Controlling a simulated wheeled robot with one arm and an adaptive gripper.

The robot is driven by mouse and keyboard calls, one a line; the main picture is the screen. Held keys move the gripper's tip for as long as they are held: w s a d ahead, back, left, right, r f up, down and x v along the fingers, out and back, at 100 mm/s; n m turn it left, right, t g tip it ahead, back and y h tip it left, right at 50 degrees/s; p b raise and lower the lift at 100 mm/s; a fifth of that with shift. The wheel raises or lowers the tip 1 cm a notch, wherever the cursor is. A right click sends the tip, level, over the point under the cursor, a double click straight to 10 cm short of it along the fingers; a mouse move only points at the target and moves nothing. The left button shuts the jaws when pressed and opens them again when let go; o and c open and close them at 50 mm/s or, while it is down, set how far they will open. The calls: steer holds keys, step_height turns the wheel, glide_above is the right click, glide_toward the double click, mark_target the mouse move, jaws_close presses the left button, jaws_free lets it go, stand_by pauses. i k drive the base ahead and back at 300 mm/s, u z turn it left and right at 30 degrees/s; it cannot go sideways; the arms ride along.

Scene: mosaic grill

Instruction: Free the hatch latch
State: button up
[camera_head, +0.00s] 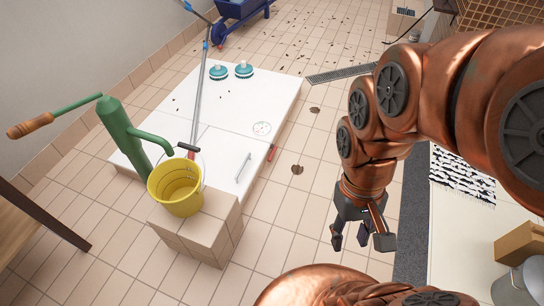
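A white hatch panel (222,150) tops the near part of a low tiled block on the left. A small metal bar handle (243,167) lies on it. A small red piece (272,152) sits at its right edge; I cannot tell whether it is the latch. A long pole (198,95) with blue parts stretches over the white top, its dark and red lower end beside the bucket. My gripper (362,240) hangs at right centre, fingers spread and empty, apart from the hatch and well to its right.
A yellow bucket (176,187) is at the green pump's (122,130) spout, over the block's near corner. Teal round objects (244,70) lie at the far end. A blue wheelbarrow (240,12) stands behind. Tiled floor between block and gripper is mostly clear, with small brown patches (297,169).

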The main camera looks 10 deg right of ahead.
mark_target(274, 148)
steer(key=k, duration=0.6)
steer(key=z, duration=0.25)
steer(key=i, duration=1.45)
steer(key=u, duration=0.45)
